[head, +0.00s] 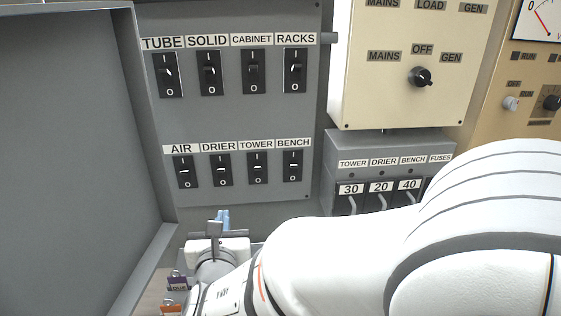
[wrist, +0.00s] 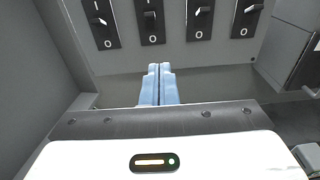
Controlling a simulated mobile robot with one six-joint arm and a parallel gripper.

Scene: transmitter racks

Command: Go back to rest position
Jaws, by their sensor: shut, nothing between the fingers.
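My gripper (head: 223,217) is at the bottom centre-left of the head view, below the lower row of switches on the grey panel (head: 225,120). In the wrist view its two pale blue fingers (wrist: 160,84) are together with nothing between them. They point toward the lower edge of the panel and look apart from the switches. My white arm comes in from the right and hides the lower right of the head view.
Switches in two rows include TUBE (head: 168,75) and BENCH (head: 292,166). An open grey door (head: 75,160) stands on the left. A cream box (head: 400,60) with a rotary knob (head: 420,77) and a fuse box (head: 345,160) are on the right. Padlocks (head: 176,283) hang at the lower left.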

